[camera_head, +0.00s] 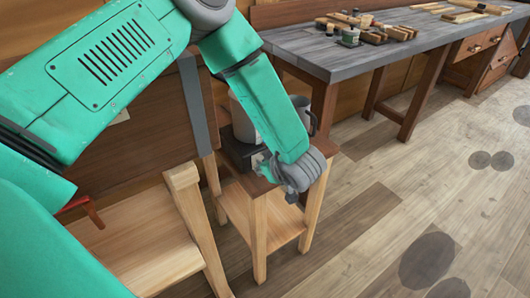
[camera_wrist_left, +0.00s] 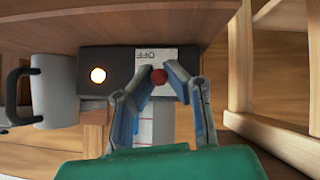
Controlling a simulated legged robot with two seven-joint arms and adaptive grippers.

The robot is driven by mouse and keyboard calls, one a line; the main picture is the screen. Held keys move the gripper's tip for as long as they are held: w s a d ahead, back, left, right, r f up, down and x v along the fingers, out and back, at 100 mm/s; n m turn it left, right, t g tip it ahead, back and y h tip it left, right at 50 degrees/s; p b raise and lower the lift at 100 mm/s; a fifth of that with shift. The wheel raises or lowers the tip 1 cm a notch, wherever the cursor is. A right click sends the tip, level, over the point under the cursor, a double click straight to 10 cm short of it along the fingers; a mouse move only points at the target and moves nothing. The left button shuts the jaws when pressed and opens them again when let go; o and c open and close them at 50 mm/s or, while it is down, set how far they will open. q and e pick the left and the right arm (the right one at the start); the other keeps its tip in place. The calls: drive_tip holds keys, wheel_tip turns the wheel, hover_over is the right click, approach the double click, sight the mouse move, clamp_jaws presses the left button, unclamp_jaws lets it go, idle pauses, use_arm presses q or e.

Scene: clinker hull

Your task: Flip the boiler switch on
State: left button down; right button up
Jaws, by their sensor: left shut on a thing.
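The boiler's dark base (camera_head: 238,152) sits on a small wooden stand, partly behind my left arm in the head view. In the left wrist view the base (camera_wrist_left: 92,58) carries a round lamp (camera_wrist_left: 97,75), which glows pale yellow. Beside it is a light plate (camera_wrist_left: 145,55) with the word OFF, seen upside down. A red switch knob (camera_wrist_left: 158,76) stands at this plate. My left gripper (camera_wrist_left: 152,73) has its fingertips closed in around the knob. Its fingers are hard to make out in the head view. My right gripper is not in view.
A grey metal vessel with a black handle (camera_wrist_left: 53,92) is beside the base. The stand (camera_head: 285,215) is next to a wooden bench (camera_head: 140,240). A long workbench (camera_head: 370,52) with small tools and jars runs along the back right. The floor at right is clear.

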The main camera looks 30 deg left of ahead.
use_arm(q)
drive_tip(key=shift+w+a+r+h+p, duration=0.15)
drive_tip(key=shift+h+p, duration=0.25)
drive_tip(key=shift+p, duration=0.25)
drive_tip(key=shift+a+r+h+p, duration=0.15)
drive_tip(key=shift+h+p, duration=0.25)
drive_tip(key=shift+p, duration=0.2)
drive_tip(key=shift+d, duration=0.15)
drive_tip(key=c, duration=1.6)
unclamp_jaws()
drive_tip(key=shift+g, duration=0.3)
drive_tip(key=v, duration=1.1)
drive_tip(key=shift+d+r, duration=0.25)
drive_tip(key=shift+f, duration=0.1)
